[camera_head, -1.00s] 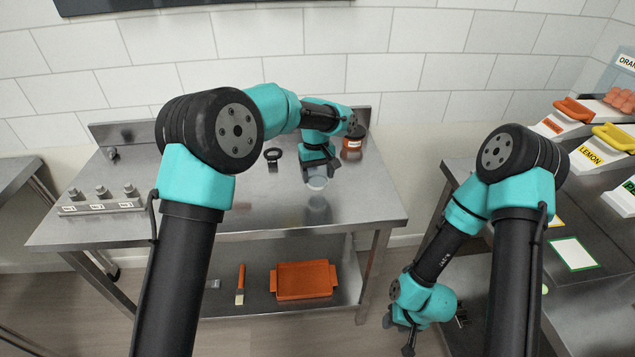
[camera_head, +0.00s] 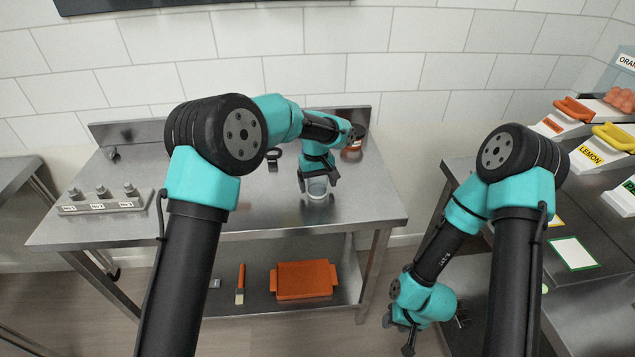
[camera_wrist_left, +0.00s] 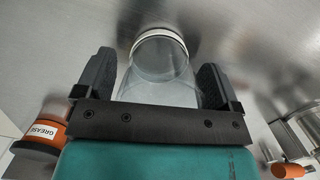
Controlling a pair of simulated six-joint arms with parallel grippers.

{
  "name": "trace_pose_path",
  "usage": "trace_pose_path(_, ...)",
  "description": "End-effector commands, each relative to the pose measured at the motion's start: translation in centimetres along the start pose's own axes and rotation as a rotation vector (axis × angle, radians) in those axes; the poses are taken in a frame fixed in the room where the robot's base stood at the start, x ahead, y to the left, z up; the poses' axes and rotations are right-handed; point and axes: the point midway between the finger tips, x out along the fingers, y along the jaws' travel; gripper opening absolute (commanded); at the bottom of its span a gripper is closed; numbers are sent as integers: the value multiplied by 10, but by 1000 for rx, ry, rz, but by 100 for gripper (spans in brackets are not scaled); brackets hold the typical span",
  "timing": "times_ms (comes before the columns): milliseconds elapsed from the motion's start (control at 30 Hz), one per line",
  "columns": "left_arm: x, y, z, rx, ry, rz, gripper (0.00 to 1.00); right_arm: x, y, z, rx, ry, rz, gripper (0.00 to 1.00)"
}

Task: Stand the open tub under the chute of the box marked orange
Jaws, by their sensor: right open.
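A clear, see-through tub (camera_head: 317,188) stands on the left steel table near its front edge. My left gripper (camera_head: 318,180) is low over the table with its fingers on either side of the tub. In the left wrist view the tub (camera_wrist_left: 160,72) with its pale rim lies between the two fingers, with narrow gaps showing beside it. My right gripper (camera_head: 408,335) hangs low, open and empty, left of the right bench.
An orange grease jar (camera_head: 352,150) stands behind my left gripper; it also shows in the left wrist view (camera_wrist_left: 45,133). A lemon box (camera_head: 600,150) stands at the right. An orange tray (camera_head: 303,279) is on the lower shelf.

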Motion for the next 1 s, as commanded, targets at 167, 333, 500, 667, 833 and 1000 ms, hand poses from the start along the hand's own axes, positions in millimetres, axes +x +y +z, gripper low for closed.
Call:
trace_pose_path(167, 0, 0, 0, 0, 0, 0, 94, 0, 0, 0, 0, 0, 0, 43)
trace_pose_path(333, -2, 0, 0, 0, 0, 0, 94, 0, 0, 0, 0, 0, 0, 43)
trace_pose_path(500, -13, 0, 0, 0, 2, 1, 94, 0, 0, 0, 0, 0, 0, 43)
trace_pose_path(667, -37, 1, 0, 1, 3, 2, 94, 0, 0, 0, 0, 0, 0, 43)
trace_pose_path(833, -70, 0, 0, 1, 3, 2, 94, 0, 0, 0, 0, 0, 0, 43)
trace_pose_path(1000, -100, 0, 0, -1, 2, 2, 94, 0, 0, 0, 0, 0, 0, 43)
